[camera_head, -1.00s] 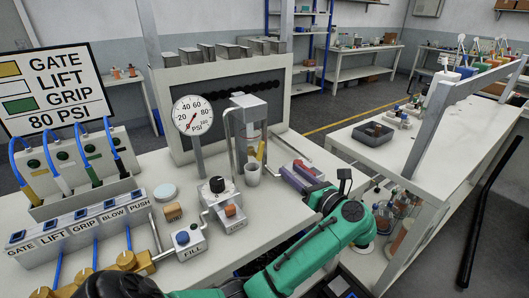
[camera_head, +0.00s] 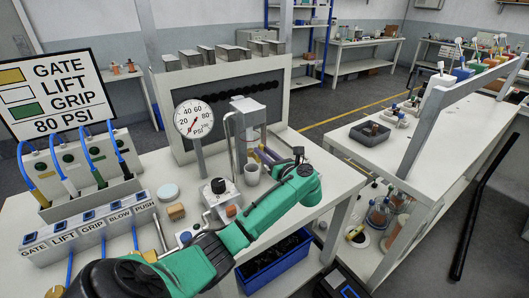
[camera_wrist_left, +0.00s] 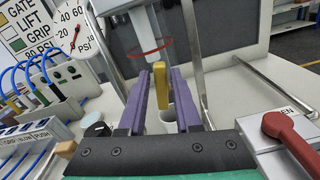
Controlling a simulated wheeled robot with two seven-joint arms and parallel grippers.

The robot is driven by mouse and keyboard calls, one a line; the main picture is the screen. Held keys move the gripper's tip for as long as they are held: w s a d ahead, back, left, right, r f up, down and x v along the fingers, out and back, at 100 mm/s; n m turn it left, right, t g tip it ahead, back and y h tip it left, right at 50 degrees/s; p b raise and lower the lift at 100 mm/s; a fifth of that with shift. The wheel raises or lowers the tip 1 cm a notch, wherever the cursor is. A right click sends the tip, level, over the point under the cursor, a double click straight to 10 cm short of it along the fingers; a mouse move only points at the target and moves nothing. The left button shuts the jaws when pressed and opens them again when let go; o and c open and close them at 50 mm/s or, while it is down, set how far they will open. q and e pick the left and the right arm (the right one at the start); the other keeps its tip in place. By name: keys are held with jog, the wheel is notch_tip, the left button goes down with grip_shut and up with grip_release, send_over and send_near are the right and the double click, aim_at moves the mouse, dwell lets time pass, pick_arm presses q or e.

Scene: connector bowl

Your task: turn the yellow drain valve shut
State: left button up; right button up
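The drain valve's yellow lever (camera_wrist_left: 161,86) stands upright at the foot of the clear cylinder with a red ring. My left gripper (camera_wrist_left: 168,80) has two purple fingers, one on each side of the lever. A white cup (camera_head: 252,174) stands below the valve. My right gripper is not in view.
A pressure gauge (camera_head: 194,118) stands left of the cylinder. A red lever (camera_wrist_left: 290,130) sits close on the right in the wrist view. Labelled switches (camera_head: 90,225) and blue hoses are at the left.

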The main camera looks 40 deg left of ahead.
pick_arm(q)
grip_shut()
jog(key=shift+d+f, duration=0.1)
jog(key=shift+w+d+f+m+b, duration=0.2)
jog(key=shift+w+f+m, duration=0.45)
jog(key=shift+m, duration=1.95)
jog(key=shift+w+d+f+m+b, duration=0.2)
jog(key=shift+w+f+m, duration=0.45)
jog(key=shift+m, duration=1.95)
jog(key=shift+w+d+f+m+b, duration=0.15)
jog(key=shift+w+f+m, duration=0.5)
jog(key=shift+m, duration=1.95)
jog(key=shift+s+f, duration=0.25)
